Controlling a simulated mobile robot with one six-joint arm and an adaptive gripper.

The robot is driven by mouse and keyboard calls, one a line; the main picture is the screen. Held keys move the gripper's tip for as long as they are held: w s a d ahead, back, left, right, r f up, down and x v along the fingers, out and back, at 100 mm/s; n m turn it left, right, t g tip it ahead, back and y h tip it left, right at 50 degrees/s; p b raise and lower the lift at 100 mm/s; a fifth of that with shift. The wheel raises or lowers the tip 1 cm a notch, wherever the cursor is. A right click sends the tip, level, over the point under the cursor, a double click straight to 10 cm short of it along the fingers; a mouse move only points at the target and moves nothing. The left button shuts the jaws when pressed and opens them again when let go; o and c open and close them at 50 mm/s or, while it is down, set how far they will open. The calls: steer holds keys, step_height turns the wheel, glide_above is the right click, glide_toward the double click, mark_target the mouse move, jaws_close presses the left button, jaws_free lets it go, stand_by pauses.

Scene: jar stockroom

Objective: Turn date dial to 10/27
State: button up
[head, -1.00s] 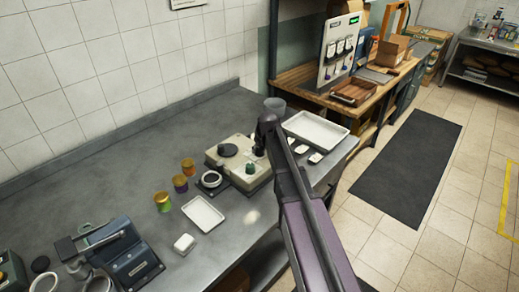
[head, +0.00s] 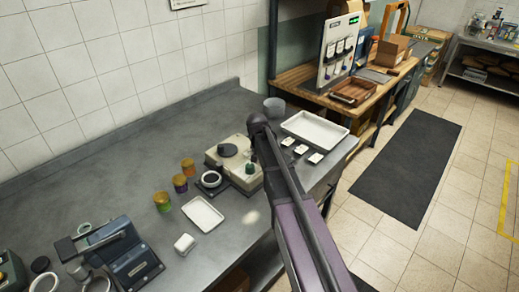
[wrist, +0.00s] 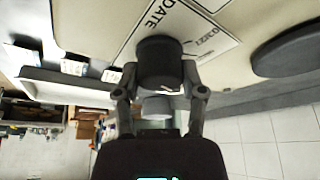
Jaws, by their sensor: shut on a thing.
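The beige machine (head: 224,166) stands on the grey counter, with a dark round disc (head: 228,150) and a green knob (head: 251,168) on top. In the wrist view, a black round dial (wrist: 160,58) sticks out from the beige panel (wrist: 95,22) beside a white label (wrist: 166,18) reading DATE. My gripper (wrist: 160,72) is shut on this dial, with one finger on each side. A small light mark shows on the dial's edge, but I cannot read the date set. In the head view my arm hides the gripper and the dial.
A white tray (head: 203,215) and several small coloured jars (head: 180,184) stand left of the machine. The counter's back left is clear.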

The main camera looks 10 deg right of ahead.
stand_by(0.3)
steer(key=o, duration=1.1)
steer(key=shift+o, duration=0.2)
steer(key=shift+n, duration=0.5)
